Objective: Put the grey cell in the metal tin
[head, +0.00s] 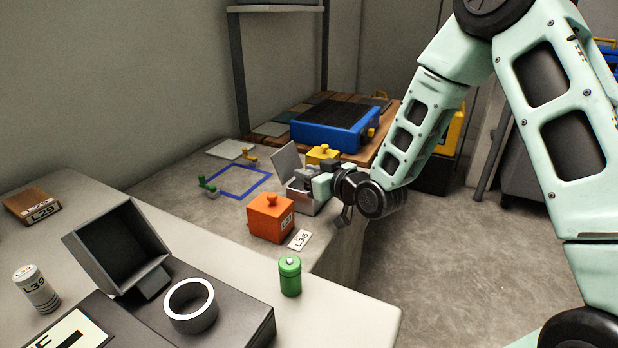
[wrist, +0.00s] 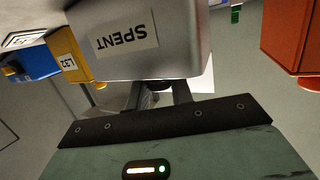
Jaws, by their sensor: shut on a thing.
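The metal tin (head: 303,202) stands on the bench with its lid (head: 286,163) tilted up. In the wrist view its SPENT face (wrist: 182,50) shows upside down, close to my gripper. My gripper (head: 308,186) is at the tin's open top in the head view. In the wrist view its fingers (wrist: 160,97) are at the tin's rim, shut on a small grey thing, which I take to be the grey cell (wrist: 148,99). Most of it is hidden by the fingers and tin, and I cannot tell how deep it sits.
An orange box (head: 270,218) stands just in front of the tin, a yellow box (head: 323,154) behind it. A green cell (head: 290,276) stands on the near counter. A pale labelled cylinder (head: 36,290) is at far left. A blue outline (head: 238,181) marks clear bench.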

